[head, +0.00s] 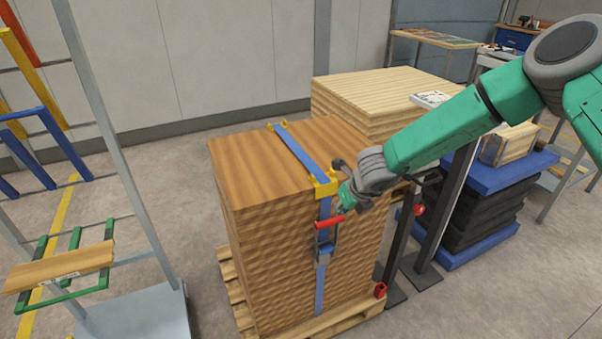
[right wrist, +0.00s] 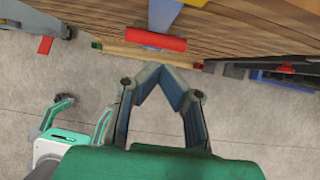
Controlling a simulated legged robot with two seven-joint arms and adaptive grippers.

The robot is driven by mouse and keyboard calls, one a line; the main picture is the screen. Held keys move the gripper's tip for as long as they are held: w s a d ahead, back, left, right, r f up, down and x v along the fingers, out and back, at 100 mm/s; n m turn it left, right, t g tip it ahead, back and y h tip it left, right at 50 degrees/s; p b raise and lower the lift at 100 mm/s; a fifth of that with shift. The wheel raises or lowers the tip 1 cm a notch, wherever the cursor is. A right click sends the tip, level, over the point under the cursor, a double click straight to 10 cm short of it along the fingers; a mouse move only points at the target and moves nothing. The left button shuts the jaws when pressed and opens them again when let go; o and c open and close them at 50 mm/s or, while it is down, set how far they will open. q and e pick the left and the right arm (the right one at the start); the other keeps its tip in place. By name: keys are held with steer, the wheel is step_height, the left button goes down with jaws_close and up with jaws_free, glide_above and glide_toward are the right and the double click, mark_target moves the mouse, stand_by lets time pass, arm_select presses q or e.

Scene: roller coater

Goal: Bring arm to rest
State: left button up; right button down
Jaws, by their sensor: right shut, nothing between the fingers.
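My right arm (head: 450,125) reaches in from the right in the head view, with its gripper (head: 346,197) beside the front face of a wooden board stack. The right wrist view shows the right gripper (right wrist: 160,70) with its fingertips together and nothing between them. The red handle (head: 330,221) of the strap's ratchet is just below the gripper in the head view. The handle also shows in the right wrist view (right wrist: 155,40), just beyond the fingertips; I cannot tell if they touch.
The brown board stack (head: 255,160) stands on a pallet (head: 239,309), with a blue strap (head: 297,152) over it. A paler stack (head: 370,90) is behind. A metal rack (head: 125,170) stands left. Dark posts (head: 440,215) stand close right of the stack. Floor between rack and stack is clear.

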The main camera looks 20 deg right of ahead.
steer(key=s+a+f+n+g+h, duration=0.1)
steer(key=s+a+f+n, duration=0.2)
steer(key=s+f+n, duration=0.5)
steer(key=s+a+f+n+g, duration=0.15)
steer(key=s+f+n, duration=0.25)
steer(key=s+n, duration=0.7)
arm_select(q)
steer(key=shift+a+f+b, duration=0.3)
steer(key=shift+f+b, duration=0.5)
steer(key=shift+f, duration=0.1)
arm_select(e)
steer(key=s+n+g, duration=0.2)
steer(key=s+n, duration=1.4)
steer(key=s, duration=0.4)
steer(key=shift+s+d+f+n, duration=0.2)
steer(key=shift+f+n, duration=0.1)
steer(key=shift+f, duration=0.1)
steer(key=shift+g, duration=0.25)
